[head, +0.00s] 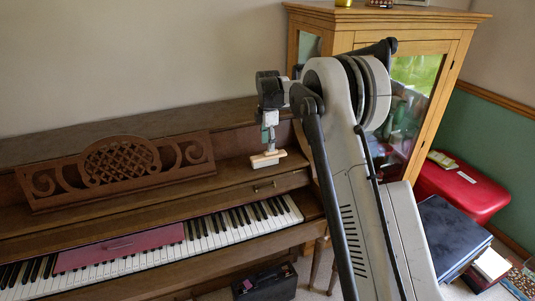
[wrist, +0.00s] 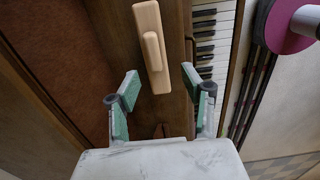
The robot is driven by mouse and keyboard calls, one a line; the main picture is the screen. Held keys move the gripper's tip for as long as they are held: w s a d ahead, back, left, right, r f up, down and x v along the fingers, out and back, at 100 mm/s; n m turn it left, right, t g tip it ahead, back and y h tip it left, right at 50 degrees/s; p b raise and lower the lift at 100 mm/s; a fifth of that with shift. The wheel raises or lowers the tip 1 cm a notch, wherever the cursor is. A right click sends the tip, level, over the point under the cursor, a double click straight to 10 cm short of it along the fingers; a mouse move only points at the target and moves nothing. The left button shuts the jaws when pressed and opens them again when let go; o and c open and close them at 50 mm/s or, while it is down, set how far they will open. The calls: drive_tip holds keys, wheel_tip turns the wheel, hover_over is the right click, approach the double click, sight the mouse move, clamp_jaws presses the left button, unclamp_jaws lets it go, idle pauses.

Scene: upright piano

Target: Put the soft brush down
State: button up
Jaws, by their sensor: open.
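The soft brush (head: 268,158), a pale wooden block with a raised grip, lies on the piano's ledge near its right end. In the wrist view the brush (wrist: 152,50) is just beyond my fingertips, its lower end close to the gap between them. My gripper (head: 269,130) is above the brush and points down. In the wrist view my gripper (wrist: 160,82) is open, with green-lined fingers spread apart and nothing held between them. Its bristles cannot be made out.
A carved music stand (head: 120,165) is left on the piano. A pinkish-red cloth strip (head: 120,246) lies over the keys (head: 225,230). A glass-fronted wooden cabinet (head: 455,50) stands at the right, behind my arm. A red case (head: 465,190) sits right of it.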

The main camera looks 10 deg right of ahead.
sight(268, 153)
drive_tip(key=s+r+m+t, duration=0.1)
drive_tip(key=s+r+m, duration=0.1)
drive_tip(key=s+r, duration=0.35)
drive_tip(key=s+r+m, duration=0.2)
drive_tip(key=s+r, duration=0.1)
drive_tip(key=r, duration=0.6)
drive_tip(key=s+r+m+t, duration=0.1)
drive_tip(key=s+r+m, duration=0.2)
drive_tip(key=s, duration=0.4)
drive_tip(key=s+r+m+t, duration=0.1)
drive_tip(key=s+r+m, duration=0.1)
drive_tip(key=s+r, duration=0.35)
drive_tip(key=s+f+m+t, duration=0.1)
drive_tip(key=s+f+m, duration=0.2)
drive_tip(key=s, duration=0.6)
drive_tip(key=s+f+m+t, duration=0.1)
drive_tip(key=s+f+m, duration=0.2)
drive_tip(key=s, duration=0.7)
drive_tip(key=s+f+m+t, duration=0.2)
drive_tip(key=s+f+m, duration=0.1)
drive_tip(key=s, duration=0.6)
drive_tip(key=shift+s+a+f+m, duration=0.35)
drive_tip(key=shift+a+f+m, duration=0.1)
drive_tip(key=shift+m, duration=0.35)
drive_tip(key=shift+o, duration=1)
